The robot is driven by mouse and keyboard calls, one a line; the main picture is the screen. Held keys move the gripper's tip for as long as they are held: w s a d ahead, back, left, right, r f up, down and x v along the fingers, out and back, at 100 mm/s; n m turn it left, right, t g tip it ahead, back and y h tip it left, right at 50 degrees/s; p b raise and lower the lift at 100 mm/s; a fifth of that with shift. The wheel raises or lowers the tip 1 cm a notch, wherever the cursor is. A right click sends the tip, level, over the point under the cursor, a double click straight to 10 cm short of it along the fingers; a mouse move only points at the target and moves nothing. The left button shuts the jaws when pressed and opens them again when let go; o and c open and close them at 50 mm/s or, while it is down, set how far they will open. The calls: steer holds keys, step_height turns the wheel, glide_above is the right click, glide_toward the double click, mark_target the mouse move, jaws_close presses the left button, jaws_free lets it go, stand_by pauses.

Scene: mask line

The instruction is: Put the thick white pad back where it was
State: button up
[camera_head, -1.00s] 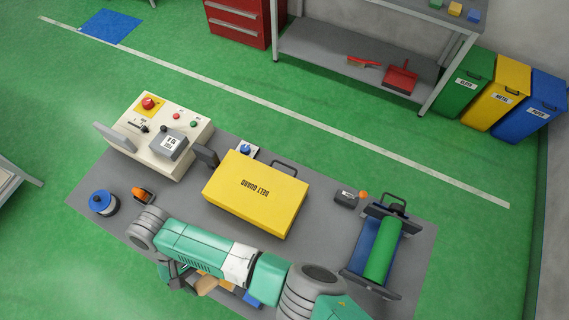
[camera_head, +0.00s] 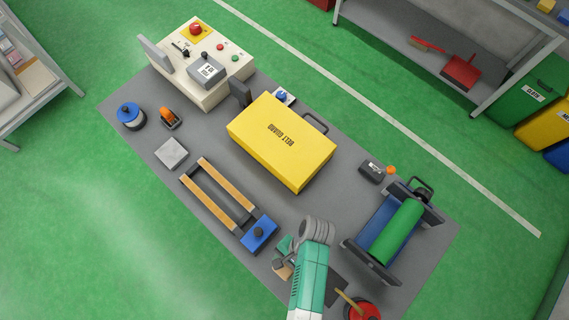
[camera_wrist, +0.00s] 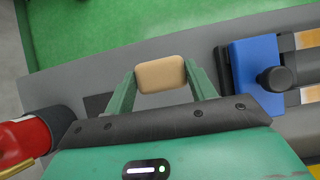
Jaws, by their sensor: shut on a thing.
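My gripper (camera_wrist: 160,80) is shut on a tan block (camera_wrist: 160,74) with rounded corners, held between its two green fingertips. In the head view the tan block (camera_head: 282,271) shows partly behind my gripper (camera_head: 286,259), near the table's front edge, right of the blue clamp block. I cannot tell its height above the table. A pale whitish-grey square pad (camera_head: 172,152) lies flat on the grey table (camera_head: 330,212), left of the yellow guard and apart from my gripper. No other white pad shows.
A rail frame with a blue block (camera_head: 259,234) lies left of my gripper. The yellow belt guard (camera_head: 283,140) stands mid-table; the green roller (camera_head: 397,232) and a red can (camera_head: 362,309) are on the right. A blue spool (camera_head: 131,116) and orange item (camera_head: 170,118) sit near the pad.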

steer(key=shift+f+b, duration=0.6)
steer(key=shift+f, duration=2.35)
steer(key=shift+f, duration=0.15)
steer(key=o, duration=1)
steer(key=shift+w+r, duration=0.1)
steer(key=shift+r, duration=0.3)
steer(key=p+v, duration=0.1)
steer(key=v, duration=1)
steer(key=shift+w+d+r, duration=0.1)
steer(key=shift+d+r, duration=0.05)
steer(key=shift+r, duration=0.1)
